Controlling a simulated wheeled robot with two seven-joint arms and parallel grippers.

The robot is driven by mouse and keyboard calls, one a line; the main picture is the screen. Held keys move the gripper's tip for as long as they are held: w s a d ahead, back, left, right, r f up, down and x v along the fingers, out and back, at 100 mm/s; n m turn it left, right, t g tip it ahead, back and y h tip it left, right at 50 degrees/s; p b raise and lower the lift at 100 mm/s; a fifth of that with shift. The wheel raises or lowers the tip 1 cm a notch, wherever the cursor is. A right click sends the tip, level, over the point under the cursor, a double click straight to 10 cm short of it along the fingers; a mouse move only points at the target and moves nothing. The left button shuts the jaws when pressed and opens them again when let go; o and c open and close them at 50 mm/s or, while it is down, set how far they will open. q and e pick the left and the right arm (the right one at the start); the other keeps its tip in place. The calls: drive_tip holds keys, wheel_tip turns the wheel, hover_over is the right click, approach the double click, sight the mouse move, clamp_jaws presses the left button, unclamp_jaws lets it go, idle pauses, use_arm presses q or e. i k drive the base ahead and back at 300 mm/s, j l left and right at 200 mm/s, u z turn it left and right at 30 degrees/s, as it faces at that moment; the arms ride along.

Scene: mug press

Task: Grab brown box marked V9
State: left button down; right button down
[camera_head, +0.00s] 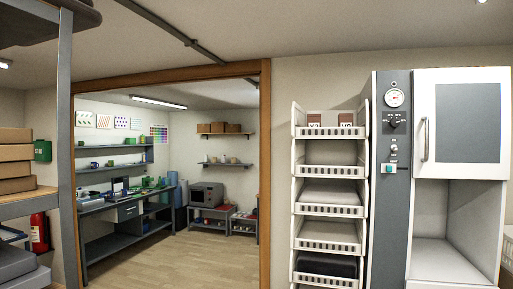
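Two small brown boxes stand upright in the top tray of a white slatted rack (330,132). The left box (315,117) bears a small light marking that may read X2 or Y2. The right box (346,118) bears a marking that looks like V9 or U9; the letters are too small to be sure. The tray's front lip hides the lower part of both boxes. Neither of my grippers is in view.
A grey and white machine with a gauge (395,97) and white cabinet (461,120) stands right of the rack. A black item (327,265) lies in a lower tray. A wood-framed doorway (265,180) opens left of the rack. Cardboard boxes (14,153) and a fire extinguisher (39,232) are far left.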

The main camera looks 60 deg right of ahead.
sight(344, 120)
drive_tip(key=z, duration=2.35)
drive_tip(key=i+l+u, duration=0.15)
drive_tip(key=i, duration=0.2)
